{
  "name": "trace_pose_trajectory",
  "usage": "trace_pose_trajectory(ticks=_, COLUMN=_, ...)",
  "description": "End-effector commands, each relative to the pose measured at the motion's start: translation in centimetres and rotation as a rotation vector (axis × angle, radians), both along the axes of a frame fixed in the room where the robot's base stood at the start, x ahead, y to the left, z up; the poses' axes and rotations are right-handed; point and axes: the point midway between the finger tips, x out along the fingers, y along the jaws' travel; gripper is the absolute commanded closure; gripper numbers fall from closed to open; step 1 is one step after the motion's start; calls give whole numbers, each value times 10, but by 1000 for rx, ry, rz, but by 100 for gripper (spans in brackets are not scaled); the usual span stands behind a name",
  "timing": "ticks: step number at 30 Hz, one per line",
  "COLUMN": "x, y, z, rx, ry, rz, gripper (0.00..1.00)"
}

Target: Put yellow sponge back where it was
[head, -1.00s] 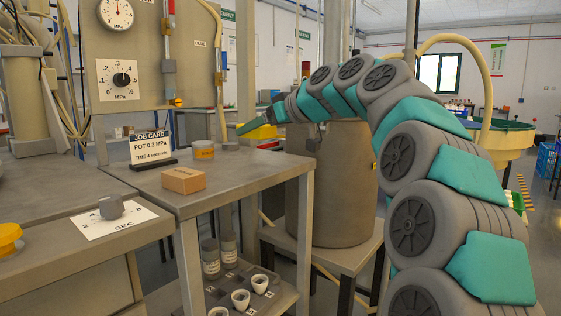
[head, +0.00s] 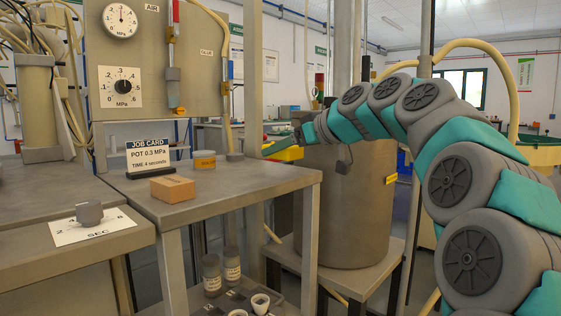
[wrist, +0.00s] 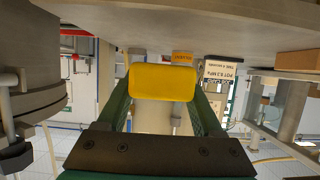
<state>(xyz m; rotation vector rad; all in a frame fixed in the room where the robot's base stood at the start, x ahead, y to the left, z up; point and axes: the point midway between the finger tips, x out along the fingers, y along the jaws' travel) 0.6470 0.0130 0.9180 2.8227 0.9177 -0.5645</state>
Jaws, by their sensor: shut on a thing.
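The yellow sponge (wrist: 162,83) sits between the two green fingers of my gripper (wrist: 165,95) in the wrist view, and the gripper is shut on it. In the head view my gripper (head: 280,146) is at the end of the outstretched arm. It appears beyond the right rear of the grey bench and in front of the large grey pot's left side. The yellow sponge (head: 291,154) shows there partly, behind and below a green finger. It is held in the air. I cannot tell its exact distance from the bench or pot.
The large grey pot (head: 345,215) stands on a low stand to the right. Cups (head: 260,303) and jars (head: 232,264) are below. The bench's front right is clear.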

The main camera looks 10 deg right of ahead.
Motion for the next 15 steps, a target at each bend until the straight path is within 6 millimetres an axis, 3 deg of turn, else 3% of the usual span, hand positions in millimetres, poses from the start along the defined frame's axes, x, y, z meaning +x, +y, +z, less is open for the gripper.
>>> trace_pose_trajectory(ticks=15, x=71, y=-9, z=-7, rx=0, ry=0, rz=0, gripper=85)
